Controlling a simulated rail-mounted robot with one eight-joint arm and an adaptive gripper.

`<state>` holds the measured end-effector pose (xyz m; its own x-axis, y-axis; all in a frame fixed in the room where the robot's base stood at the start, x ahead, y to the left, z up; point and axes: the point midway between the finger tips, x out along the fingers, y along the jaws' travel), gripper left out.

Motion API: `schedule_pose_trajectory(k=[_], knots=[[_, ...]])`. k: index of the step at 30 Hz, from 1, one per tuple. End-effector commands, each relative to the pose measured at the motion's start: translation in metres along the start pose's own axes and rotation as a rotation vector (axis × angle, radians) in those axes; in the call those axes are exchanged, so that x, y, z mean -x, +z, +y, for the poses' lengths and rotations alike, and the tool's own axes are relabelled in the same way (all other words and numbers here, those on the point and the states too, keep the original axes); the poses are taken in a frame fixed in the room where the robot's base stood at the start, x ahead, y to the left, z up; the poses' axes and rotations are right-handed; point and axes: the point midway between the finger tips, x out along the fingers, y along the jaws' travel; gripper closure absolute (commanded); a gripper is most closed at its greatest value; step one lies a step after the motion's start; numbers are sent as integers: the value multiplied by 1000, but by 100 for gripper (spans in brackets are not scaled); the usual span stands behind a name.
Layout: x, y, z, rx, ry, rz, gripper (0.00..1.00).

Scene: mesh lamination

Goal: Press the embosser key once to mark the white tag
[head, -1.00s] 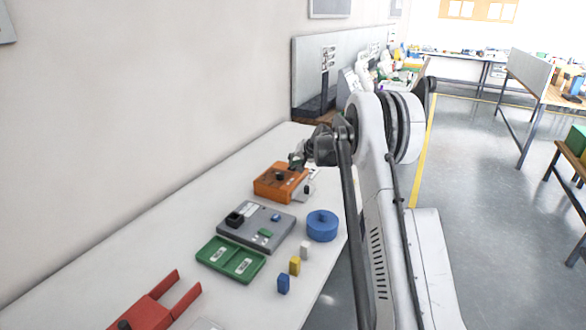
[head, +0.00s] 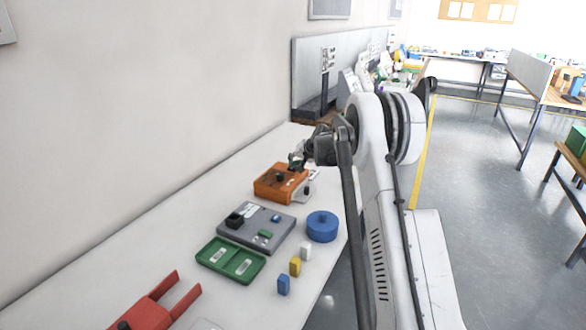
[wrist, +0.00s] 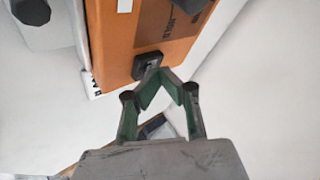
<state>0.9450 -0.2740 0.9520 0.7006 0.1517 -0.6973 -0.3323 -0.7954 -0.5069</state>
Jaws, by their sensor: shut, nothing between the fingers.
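The orange box (head: 275,187), which I take to be the embosser, stands on the white bench. It has a small dark key (head: 280,177) on top, and the wrist view shows a dark key (wrist: 147,62) on its orange face. My gripper (wrist: 154,72) is shut and empty, with its green fingertips together at the edge of that key. I cannot tell whether they touch it. In the head view my gripper (head: 297,161) is at the far side of the box. A small white block (head: 306,251) stands on the bench; I cannot tell whether it is the white tag.
A grey part with a dark knob (wrist: 30,10) sits beside the orange box. Nearer are a grey panel device (head: 262,222), a green tray (head: 212,262), a blue round container (head: 322,226), a yellow block (head: 295,267), a blue block (head: 284,285) and a red fork-shaped fixture (head: 150,312).

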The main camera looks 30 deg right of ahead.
Motion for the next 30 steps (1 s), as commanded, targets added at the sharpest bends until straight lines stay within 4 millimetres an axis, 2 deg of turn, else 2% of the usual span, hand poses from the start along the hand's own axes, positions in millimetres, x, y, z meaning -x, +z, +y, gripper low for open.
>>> schedule_pose_trajectory(k=[6, 20, 30], knots=[[8, -6, -6, 0, 0, 0, 100], [11, -9, -8, 0, 0, 1, 100], [31, -22, -22, 0, 0, 1, 100]])
